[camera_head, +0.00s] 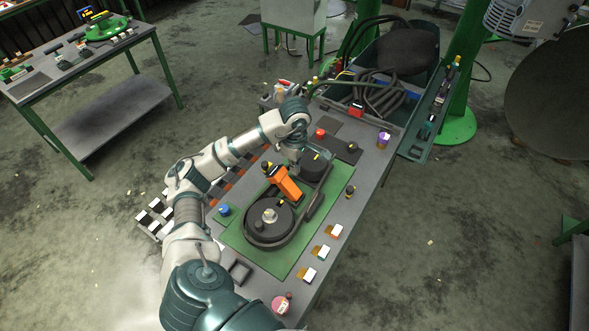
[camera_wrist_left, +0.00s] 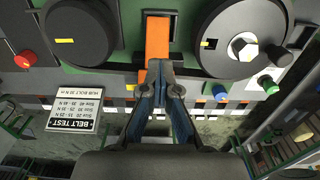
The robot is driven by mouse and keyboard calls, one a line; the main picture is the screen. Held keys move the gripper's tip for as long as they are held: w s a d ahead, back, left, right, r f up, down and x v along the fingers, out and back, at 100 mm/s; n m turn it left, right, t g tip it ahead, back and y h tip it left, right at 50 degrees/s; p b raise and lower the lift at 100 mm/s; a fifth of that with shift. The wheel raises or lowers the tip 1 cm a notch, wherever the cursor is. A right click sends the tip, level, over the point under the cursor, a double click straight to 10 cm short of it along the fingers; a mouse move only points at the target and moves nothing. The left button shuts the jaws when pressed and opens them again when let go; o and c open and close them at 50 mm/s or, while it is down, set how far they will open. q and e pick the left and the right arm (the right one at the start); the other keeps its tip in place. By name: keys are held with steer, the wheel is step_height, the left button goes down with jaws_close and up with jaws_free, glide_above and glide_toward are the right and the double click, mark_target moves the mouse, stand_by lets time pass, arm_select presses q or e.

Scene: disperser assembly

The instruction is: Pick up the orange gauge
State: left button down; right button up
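The orange gauge (camera_head: 285,183) lies tilted over the dark belt assembly on the green mat (camera_head: 239,241). It also shows in the left wrist view as an orange bar (camera_wrist_left: 158,40) between two dark round pulleys. My left gripper (camera_head: 294,166) is at the gauge's upper right side in the head view. In the left wrist view its fingertips (camera_wrist_left: 163,70) are close together and overlap the gauge's lower part. I cannot tell whether they grip it or are only in front of it. My right gripper is out of view.
A blue knob (camera_head: 223,210), a red button (camera_head: 320,133), a purple-topped cup (camera_head: 383,140) and several small blocks stand around the mat on the grey table. A "BELT TEST" sign (camera_wrist_left: 73,112) shows in the wrist view. A bin with hoses (camera_head: 400,75) adjoins the table.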

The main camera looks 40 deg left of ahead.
arm_select(q)
steer(key=c, duration=0.9)
jaws_free()
steer(key=shift+a+f, duration=0.1)
steer(key=shift+a, duration=0.3)
steer(key=o, duration=0.5)
steer(key=shift+a+f, duration=0.1)
steer(key=shift+a, duration=0.25)
steer(key=shift+d, duration=0.1)
